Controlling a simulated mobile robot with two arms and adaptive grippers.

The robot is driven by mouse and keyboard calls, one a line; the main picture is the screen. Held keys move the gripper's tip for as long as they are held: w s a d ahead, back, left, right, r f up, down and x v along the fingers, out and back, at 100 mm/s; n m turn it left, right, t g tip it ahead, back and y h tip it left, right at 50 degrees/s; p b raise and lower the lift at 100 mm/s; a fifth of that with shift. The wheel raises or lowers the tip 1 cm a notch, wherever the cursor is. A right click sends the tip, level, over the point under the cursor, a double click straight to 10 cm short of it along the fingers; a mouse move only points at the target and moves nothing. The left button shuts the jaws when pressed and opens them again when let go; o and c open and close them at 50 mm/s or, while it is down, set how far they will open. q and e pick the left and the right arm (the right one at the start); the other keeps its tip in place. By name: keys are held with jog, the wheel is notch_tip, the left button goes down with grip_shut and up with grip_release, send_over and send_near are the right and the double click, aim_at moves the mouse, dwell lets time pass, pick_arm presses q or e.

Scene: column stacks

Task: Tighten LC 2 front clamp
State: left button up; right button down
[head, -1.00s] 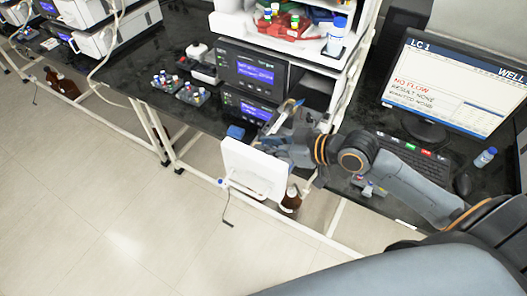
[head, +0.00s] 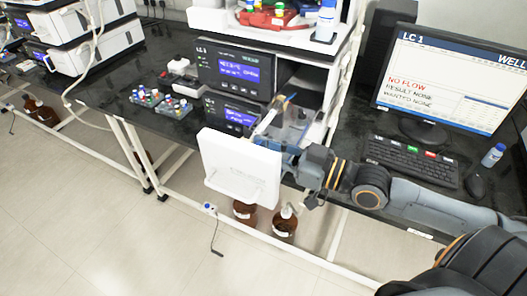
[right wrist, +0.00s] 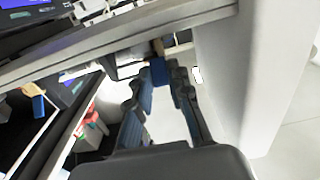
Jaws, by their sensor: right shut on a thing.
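My right gripper (right wrist: 166,75) shows in the right wrist view with its fingers closed around a small blue piece (right wrist: 158,73) beside a white panel; what the piece belongs to is unclear. In the head view my right arm reaches in from the right, and its gripper is largely hidden beside the white panel (head: 238,170). The panel stands at the bench front, before a black module (head: 235,68) labelled LC 1. No LC 2 label is readable and I cannot make out a front clamp. My left gripper is not in view.
A monitor (head: 450,80) reading LC 1 and NO FLOW stands at the right, with a keyboard (head: 410,160) before it. Vial racks (head: 173,106) sit left of the modules. Brown bottles (head: 284,223) stand below the panel. More white instruments (head: 95,45) are at the far left.

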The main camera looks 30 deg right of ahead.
jog(key=shift+f, duration=0.1)
jog(key=c, duration=1.2)
grip_release()
jog(key=shift+v, duration=3.7)
